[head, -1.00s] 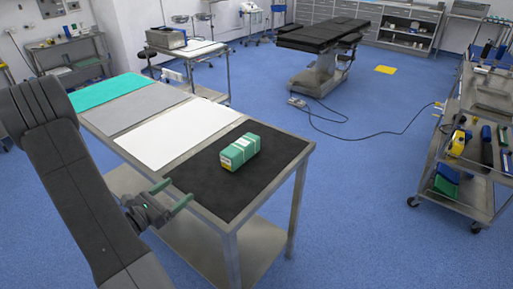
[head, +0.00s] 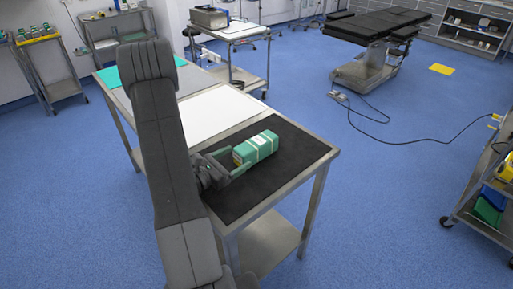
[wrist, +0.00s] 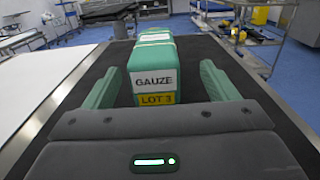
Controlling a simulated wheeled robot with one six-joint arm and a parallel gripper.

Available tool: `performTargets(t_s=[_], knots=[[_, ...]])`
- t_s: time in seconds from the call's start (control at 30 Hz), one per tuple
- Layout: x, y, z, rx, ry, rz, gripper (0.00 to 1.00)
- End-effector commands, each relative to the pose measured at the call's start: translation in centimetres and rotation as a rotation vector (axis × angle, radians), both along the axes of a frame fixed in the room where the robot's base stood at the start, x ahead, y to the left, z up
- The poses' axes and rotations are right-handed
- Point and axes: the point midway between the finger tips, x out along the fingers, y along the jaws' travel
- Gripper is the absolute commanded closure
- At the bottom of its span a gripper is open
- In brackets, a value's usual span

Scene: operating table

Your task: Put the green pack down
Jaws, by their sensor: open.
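The green pack (head: 259,146) lies on the black mat (head: 300,147) at the near right end of the steel table. In the wrist view the pack (wrist: 153,68) has a white label reading GAUZE and a yellow one reading LOT 3. My gripper (head: 236,158) is low over the mat at the pack's left end. Its two green fingers are open, one on each side of the pack's near end. In the wrist view my gripper (wrist: 160,72) shows a gap between each finger and the pack. The pack's underside is hidden.
A white mat (head: 213,112) lies on the table beside the black one, with grey and teal areas beyond, partly behind my arm. A tool cart (head: 490,205) stands at the right. An operating table (head: 375,30) is at the back. Bare black mat surrounds the pack's right side.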

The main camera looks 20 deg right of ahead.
Motion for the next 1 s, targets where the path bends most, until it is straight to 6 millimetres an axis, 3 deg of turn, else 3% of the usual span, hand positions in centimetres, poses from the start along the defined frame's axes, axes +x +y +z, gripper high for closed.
performTargets(t_s=[0.37, 0.7, 1.0], knots=[[0.9, -2.3, 0.2, 0.000, 0.000, -0.001, 0.20], [2.8, -6.0, 0.2, 0.000, 0.000, -0.002, 0.20], [3.0, -6.4, 0.1, 0.000, 0.000, 0.001, 0.20]])
